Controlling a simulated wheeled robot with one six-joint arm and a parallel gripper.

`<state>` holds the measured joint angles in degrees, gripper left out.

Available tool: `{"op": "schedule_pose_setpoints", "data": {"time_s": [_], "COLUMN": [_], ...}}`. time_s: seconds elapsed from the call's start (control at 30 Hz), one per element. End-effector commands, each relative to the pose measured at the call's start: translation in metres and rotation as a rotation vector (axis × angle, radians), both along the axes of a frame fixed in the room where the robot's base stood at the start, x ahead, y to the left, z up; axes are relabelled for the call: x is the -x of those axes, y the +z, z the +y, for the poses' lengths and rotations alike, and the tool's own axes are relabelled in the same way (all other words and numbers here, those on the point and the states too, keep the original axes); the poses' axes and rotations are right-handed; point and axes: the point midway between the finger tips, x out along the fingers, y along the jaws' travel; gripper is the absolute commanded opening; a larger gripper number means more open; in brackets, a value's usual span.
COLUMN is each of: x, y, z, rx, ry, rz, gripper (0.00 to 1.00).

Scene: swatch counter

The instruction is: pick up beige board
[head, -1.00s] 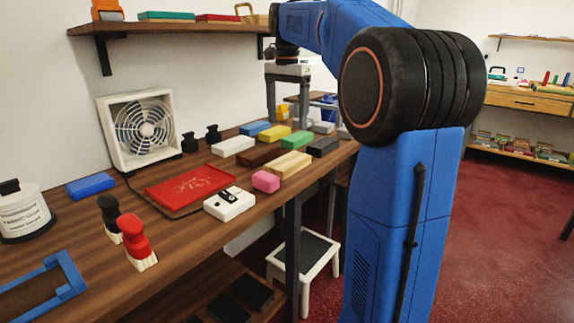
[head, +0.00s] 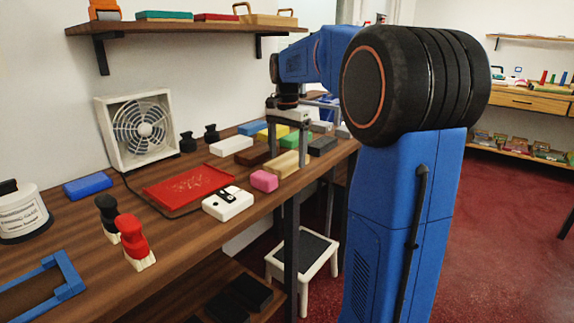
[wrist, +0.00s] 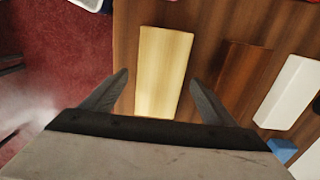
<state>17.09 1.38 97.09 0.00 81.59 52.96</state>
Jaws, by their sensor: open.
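The beige board (head: 290,163) is a pale wooden block lying flat on the counter, between a pink block and a dark block. In the wrist view the beige board (wrist: 163,65) lies lengthwise between my two fingers, with table showing on both sides of it. My gripper (head: 288,150) points down over the board, open and empty. In the wrist view my gripper (wrist: 160,78) has a finger on either side of the board, apart from it. I cannot tell how high the fingertips are above the counter.
A brown block (wrist: 238,75) and a white block (wrist: 290,92) lie to the right in the wrist view. A pink block (head: 264,181), a dark block (head: 323,146) and a red tray (head: 188,186) are near the board. The counter edge is close by.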

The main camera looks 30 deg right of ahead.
Motion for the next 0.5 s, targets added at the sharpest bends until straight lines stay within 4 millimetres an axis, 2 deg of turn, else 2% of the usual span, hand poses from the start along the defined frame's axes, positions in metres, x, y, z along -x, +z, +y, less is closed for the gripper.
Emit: {"op": "schedule_pose_setpoints", "data": {"time_s": [0.3,0.33,0.5], "x": [-0.0002,-0.0002,-0.0001], "y": [-0.0067,-0.0066,-0.0065], "z": [-0.0001,-0.0002,-0.0001], "rx": [0.001,0.001,0.001], "ry": [0.000,0.000,0.000], "rz": [-0.001,-0.001,-0.001], "gripper": [0.80,0.77,0.37]}}
